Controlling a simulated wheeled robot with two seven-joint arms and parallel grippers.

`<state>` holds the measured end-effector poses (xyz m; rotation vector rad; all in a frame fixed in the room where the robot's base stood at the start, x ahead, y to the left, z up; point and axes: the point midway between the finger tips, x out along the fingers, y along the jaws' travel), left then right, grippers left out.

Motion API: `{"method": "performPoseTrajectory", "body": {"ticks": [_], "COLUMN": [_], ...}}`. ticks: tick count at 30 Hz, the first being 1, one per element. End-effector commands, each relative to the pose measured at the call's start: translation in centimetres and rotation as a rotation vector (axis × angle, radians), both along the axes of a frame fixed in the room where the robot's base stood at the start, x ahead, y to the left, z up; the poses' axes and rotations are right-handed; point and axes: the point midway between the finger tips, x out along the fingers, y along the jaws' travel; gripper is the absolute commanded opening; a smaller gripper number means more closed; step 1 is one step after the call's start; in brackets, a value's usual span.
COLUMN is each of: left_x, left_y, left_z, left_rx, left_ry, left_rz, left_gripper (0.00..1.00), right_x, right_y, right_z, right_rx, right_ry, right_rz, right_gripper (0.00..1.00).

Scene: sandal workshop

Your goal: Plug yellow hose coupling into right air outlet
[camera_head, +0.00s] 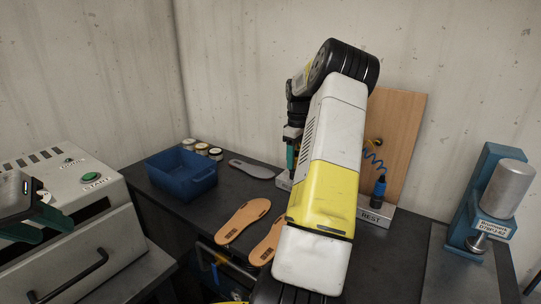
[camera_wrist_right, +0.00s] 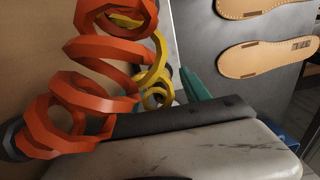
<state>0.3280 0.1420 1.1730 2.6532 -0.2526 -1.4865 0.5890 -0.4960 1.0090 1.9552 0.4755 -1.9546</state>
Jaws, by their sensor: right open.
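A wooden board (camera_head: 403,135) stands upright at the back, mostly behind my right arm. A dark round fitting (camera_head: 378,142) shows on it; I cannot tell whether this is the right air outlet. In the right wrist view a yellow coiled hose (camera_wrist_right: 157,68) runs behind a large orange-red coiled hose (camera_wrist_right: 100,65). The yellow hose coupling cannot be made out. My right gripper (camera_head: 292,158) is open beside the board, with one teal finger (camera_wrist_right: 195,86) seen in the wrist view, near the yellow coil. My left gripper (camera_head: 42,212) is at the left edge, partly cut off.
A blue coiled hose ends in a blue coupling (camera_head: 379,190) standing on the REST block (camera_head: 375,215). Two tan soles (camera_head: 243,220) and a grey sole (camera_head: 251,169) lie on the dark bench. A blue bin (camera_head: 181,175), grey machine (camera_head: 90,190) and blue press (camera_head: 490,205) flank them.

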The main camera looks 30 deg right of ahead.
Motion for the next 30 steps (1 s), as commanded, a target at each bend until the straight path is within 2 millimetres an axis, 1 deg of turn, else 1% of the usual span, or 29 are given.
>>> {"method": "performPoseTrajectory", "body": {"ticks": [2, 3, 8, 9, 11, 17, 30], "left_x": [0.0, 0.0, 0.0, 0.0, 0.0, 0.0, 0.0], "left_y": [0.0, 0.0, 0.0, 0.0, 0.0, 0.0, 0.0], "left_z": [0.0, 0.0, 0.0, 0.0, 0.0, 0.0, 0.0], "left_rx": [0.0, 0.0, 0.0, 0.0, 0.0, 0.0, 0.0], "left_ry": [0.0, 0.0, 0.0, 0.0, 0.0, 0.0, 0.0], "left_rz": [0.0, 0.0, 0.0, 0.0, 0.0, 0.0, 0.0], "left_gripper": [0.36, 0.36, 0.36, 0.36, 0.36, 0.36, 0.36], "right_x": [0.0, 0.0, 0.0, 0.0, 0.0, 0.0, 0.1], "right_y": [0.0, 0.0, 0.0, 0.0, 0.0, 0.0, 0.0], "right_z": [0.0, 0.0, 0.0, 0.0, 0.0, 0.6, 3.7], "right_rx": [0.0, 0.0, 0.001, 0.0, 0.001, -0.001, 0.0], "right_ry": [0.0, 0.0, 0.0, 0.0, 0.0, 0.0, -0.001], "right_rz": [0.0, 0.0, 0.0, 0.0, 0.0, 0.001, 0.0], "right_gripper": [0.55, 0.53, 0.21, 0.13, 0.02, 0.0, 0.0]}}
